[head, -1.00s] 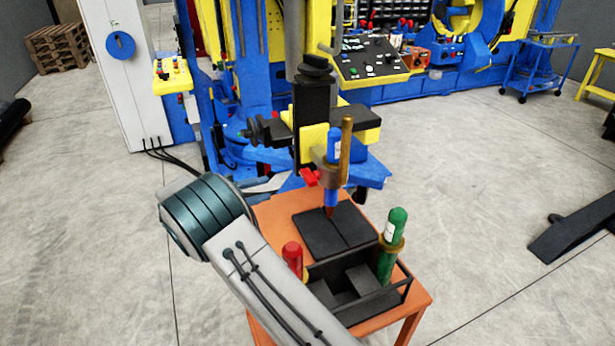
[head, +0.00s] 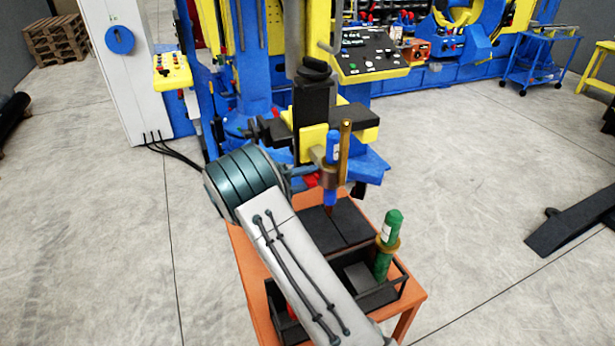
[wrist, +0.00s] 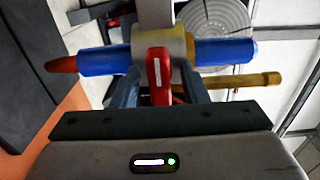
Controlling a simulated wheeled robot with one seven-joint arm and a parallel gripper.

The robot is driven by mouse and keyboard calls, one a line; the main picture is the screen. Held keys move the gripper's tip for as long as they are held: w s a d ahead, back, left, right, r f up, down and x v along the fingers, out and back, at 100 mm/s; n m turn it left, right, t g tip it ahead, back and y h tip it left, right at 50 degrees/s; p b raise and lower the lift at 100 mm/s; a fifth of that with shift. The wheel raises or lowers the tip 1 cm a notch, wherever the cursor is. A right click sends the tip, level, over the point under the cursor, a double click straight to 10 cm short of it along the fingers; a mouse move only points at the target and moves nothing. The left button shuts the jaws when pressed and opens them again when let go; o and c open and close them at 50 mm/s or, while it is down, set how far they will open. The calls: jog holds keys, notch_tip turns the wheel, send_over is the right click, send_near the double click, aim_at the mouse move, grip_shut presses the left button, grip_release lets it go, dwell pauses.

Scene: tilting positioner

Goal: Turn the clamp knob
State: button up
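The clamp knob (wrist: 159,76) is a red lever in front of a round tan clamp collar (wrist: 176,46) in the wrist view. In the head view, only a bit of red shows beside the clamp, mostly hidden by my arm. The collar holds a blue torch (head: 331,148) with a reddish-brown tip, upright in the head view. My gripper (wrist: 162,88) has one dark finger on each side of the knob. The fingers look apart, with a gap beside the knob; contact is not clear.
A brass rod (head: 344,150) stands beside the torch. Below are a dark plate (head: 350,224) and a black tray holding a green cylinder (head: 388,240), on an orange table (head: 250,275). The yellow and black positioner arm (head: 312,120) rises behind the clamp.

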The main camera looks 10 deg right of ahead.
jog(key=c, duration=0.9)
jog(key=shift+o, duration=0.2)
